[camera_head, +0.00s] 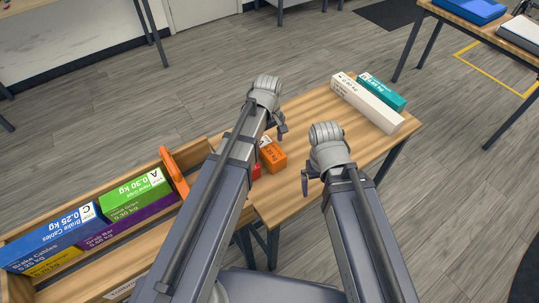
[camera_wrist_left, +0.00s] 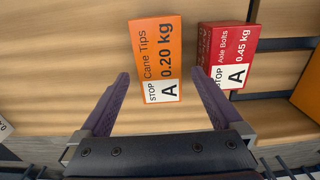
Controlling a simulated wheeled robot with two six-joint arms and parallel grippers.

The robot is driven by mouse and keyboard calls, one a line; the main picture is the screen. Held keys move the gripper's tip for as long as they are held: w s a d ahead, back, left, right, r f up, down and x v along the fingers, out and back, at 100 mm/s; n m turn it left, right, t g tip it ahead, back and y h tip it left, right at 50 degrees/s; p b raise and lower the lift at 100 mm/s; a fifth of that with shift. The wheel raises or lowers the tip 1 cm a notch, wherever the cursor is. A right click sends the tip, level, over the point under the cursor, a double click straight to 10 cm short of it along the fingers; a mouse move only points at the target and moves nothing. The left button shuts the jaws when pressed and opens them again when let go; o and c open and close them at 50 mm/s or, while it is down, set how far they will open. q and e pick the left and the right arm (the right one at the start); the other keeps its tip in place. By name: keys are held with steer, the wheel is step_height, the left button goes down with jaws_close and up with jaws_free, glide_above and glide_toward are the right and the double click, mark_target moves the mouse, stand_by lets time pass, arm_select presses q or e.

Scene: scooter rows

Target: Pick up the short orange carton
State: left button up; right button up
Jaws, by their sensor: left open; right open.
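The short orange carton (camera_head: 273,160), labelled Cane Tips 0.20 kg, stands on the wooden table beside my left arm. In the left wrist view the carton (camera_wrist_left: 155,48) lies ahead, its near white end reaching between the fingertips. My left gripper (camera_wrist_left: 160,76) is open, with a gap on both sides of the carton and no contact visible. In the head view my left gripper (camera_head: 281,128) is just behind the carton, partly hidden by its own wrist. My right gripper (camera_head: 306,185) is open and empty, to the right of the carton.
A red Axle Bolts carton (camera_wrist_left: 228,52) stands close to the right of the orange one, near the right finger. White (camera_head: 365,103) and teal (camera_head: 381,92) long cartons lie at the table's back right.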

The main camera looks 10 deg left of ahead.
mark_target(270, 148)
arm_select(q)
steer(key=f+b, duration=0.4)
steer(key=f, duration=0.1)
steer(key=shift+s+d+f+b, duration=0.1)
steer(key=shift+s+d+b, duration=0.15)
steer(key=shift+b, duration=0.15)
steer(key=shift+c, duration=0.2)
steer(key=c, duration=1.5)
steer(key=shift+o, duration=0.2)
steer(key=shift+r, duration=0.2)
step_height(270, 148, up, 10)
steer(key=p, duration=1)
